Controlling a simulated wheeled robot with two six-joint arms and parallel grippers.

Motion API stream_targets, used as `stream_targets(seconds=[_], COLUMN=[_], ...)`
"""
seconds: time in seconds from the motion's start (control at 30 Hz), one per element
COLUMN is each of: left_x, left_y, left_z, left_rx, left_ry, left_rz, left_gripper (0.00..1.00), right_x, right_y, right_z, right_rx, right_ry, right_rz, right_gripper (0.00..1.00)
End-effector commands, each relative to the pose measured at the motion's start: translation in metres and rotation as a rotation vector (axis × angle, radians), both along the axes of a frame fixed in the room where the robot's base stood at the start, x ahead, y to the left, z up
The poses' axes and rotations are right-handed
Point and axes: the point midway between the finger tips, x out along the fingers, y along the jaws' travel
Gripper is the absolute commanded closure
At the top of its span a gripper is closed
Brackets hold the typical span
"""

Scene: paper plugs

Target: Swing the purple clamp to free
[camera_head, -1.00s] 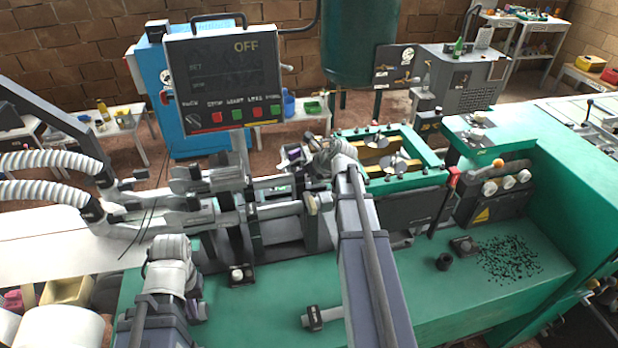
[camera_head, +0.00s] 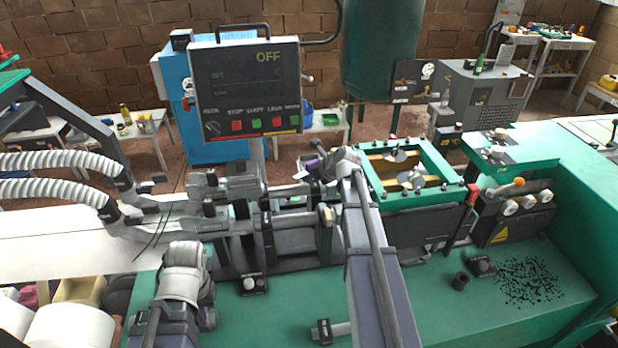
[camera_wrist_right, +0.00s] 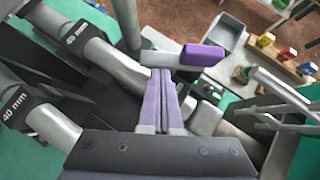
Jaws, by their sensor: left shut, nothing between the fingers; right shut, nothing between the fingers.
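The purple clamp's handle (camera_wrist_right: 203,55) stands out in the right wrist view, on the end of a grey arm just past my fingertips. In the head view its purple part (camera_head: 315,143) is small beside my right wrist. My right gripper (camera_wrist_right: 161,73) is shut and empty, its lavender fingers together. The fingertips are close to the clamp's grey arm, left of the purple handle; I cannot tell whether they touch. My left gripper (camera_head: 190,290) is low at the left in the head view, over the green bench and away from the clamp; it is shut, with its fingers hardly visible.
Grey pipes marked 40 mm (camera_wrist_right: 52,125) lie left of my right fingers. A control panel (camera_head: 247,88) reading OFF stands behind the machine. A green frame (camera_head: 415,172) is right of the clamp. The green bench (camera_head: 425,285) has free room at front right.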

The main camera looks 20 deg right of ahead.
Motion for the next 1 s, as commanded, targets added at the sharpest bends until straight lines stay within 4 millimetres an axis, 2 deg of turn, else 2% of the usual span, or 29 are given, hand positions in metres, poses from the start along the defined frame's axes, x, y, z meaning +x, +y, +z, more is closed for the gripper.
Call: stream_targets(seconds=[1.0], left_x=[0.0], left_y=[0.0], left_z=[-0.0001], left_rx=[0.0], left_ry=[0.0], left_rz=[0.0], left_gripper=[1.0], right_x=[0.0067], right_y=[0.0081], right_z=[-0.0001], right_rx=[0.0], right_ry=[0.0], right_rz=[0.001], right_gripper=[1.0])
